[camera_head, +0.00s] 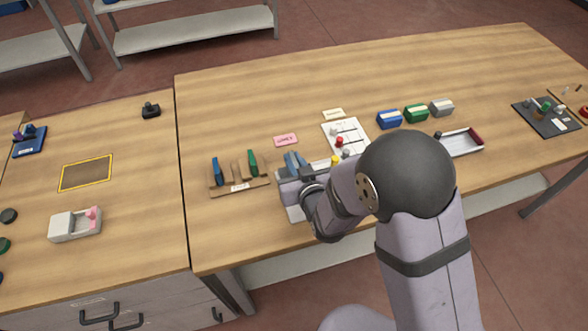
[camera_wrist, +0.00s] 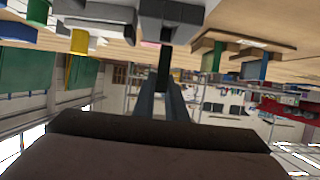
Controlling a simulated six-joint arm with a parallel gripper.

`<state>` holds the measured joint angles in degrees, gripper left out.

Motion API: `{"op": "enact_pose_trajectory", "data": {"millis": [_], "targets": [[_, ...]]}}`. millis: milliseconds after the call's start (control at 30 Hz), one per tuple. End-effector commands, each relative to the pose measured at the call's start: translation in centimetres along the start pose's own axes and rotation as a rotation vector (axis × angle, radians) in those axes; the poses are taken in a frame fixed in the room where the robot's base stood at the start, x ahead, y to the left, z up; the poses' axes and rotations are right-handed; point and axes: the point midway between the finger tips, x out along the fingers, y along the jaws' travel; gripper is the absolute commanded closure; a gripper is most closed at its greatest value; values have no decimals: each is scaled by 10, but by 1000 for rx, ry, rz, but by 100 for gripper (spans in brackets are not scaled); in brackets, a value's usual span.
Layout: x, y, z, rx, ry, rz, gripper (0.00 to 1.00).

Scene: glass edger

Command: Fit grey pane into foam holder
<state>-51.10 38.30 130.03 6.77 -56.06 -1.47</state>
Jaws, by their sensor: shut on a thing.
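My gripper (camera_wrist: 163,88) is shut on a narrow dark grey piece, the grey pane (camera_wrist: 165,60), in the wrist view. My wrist hides much of the block and the pane there.
The wooden rack (camera_head: 222,189) with blue and green upright panes stands close left. A white board with coloured knobs (camera_head: 345,128) is to the right. Blue (camera_head: 389,119), green (camera_head: 416,113) and grey (camera_head: 441,108) blocks stand beyond it. The back of the table is clear.

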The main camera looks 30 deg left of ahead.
Motion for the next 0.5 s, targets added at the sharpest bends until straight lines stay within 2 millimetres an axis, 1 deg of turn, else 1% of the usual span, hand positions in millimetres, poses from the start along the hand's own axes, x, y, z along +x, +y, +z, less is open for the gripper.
{"op": "enact_pose_trajectory", "data": {"millis": [300, 400, 500], "targets": [[11, 0, 28, -1, -4, 0, 100], [14, 0, 35, -1, -2, 0, 100], [15, 0, 37, 0, -1, 0, 100]]}}
